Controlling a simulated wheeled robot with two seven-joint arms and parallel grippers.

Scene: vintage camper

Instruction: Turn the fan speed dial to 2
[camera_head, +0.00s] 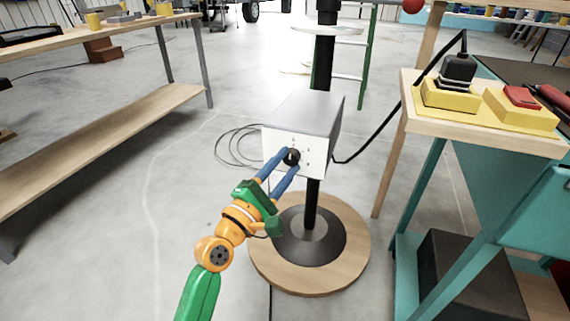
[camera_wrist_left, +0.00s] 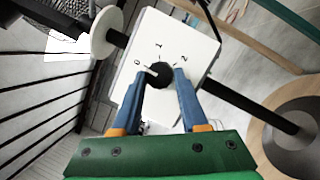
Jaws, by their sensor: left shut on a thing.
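The fan speed dial (camera_head: 292,157) is a small black round knob on the white front of a grey control box (camera_head: 305,112) mounted on a black pole. In the left wrist view the dial (camera_wrist_left: 159,74) has the marks 0, 1 and 2 around it, and its pale pointer line appears to point towards 0. My left gripper (camera_head: 290,160) is shut on the dial, with one blue finger on each side of it; the fingers (camera_wrist_left: 163,76) show the same in the wrist view. My right gripper is not in view.
The pole stands on a round wooden base (camera_head: 265,268). A teal-legged workbench (camera_head: 480,128) with yellow switch boxes (camera_head: 450,95) is at the right, and a black cable runs from there to the control box. A wooden shelf bench (camera_head: 95,140) is at the left, with open floor between.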

